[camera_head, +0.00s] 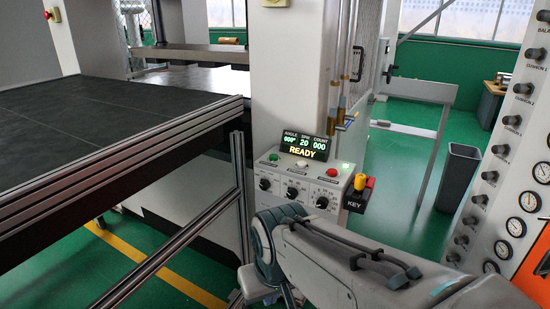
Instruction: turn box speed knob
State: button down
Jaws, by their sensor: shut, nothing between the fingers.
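The control box (303,182) is a white box on the press column. A display (304,145) on top reads angle 000, SPM 20, count 000 and READY. My gripper (240,298) is at the bottom, below and apart from the box, shut and empty. Its fingers show only in small part; my wrist hides the rest.
A yellow-and-red key switch (359,190) sticks out at the box's right side. A dark table with aluminium rails (150,155) lies on the left, its rail post close to the box. A gauge panel (510,160) stands at right, with a grey bin (459,178) behind.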

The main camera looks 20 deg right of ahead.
aim_at(291, 194)
jog(key=u, duration=2.1)
jog(key=k, duration=1.05)
jog(key=z, duration=1.6)
jog(key=i, duration=0.5)
jog(key=u, duration=0.1)
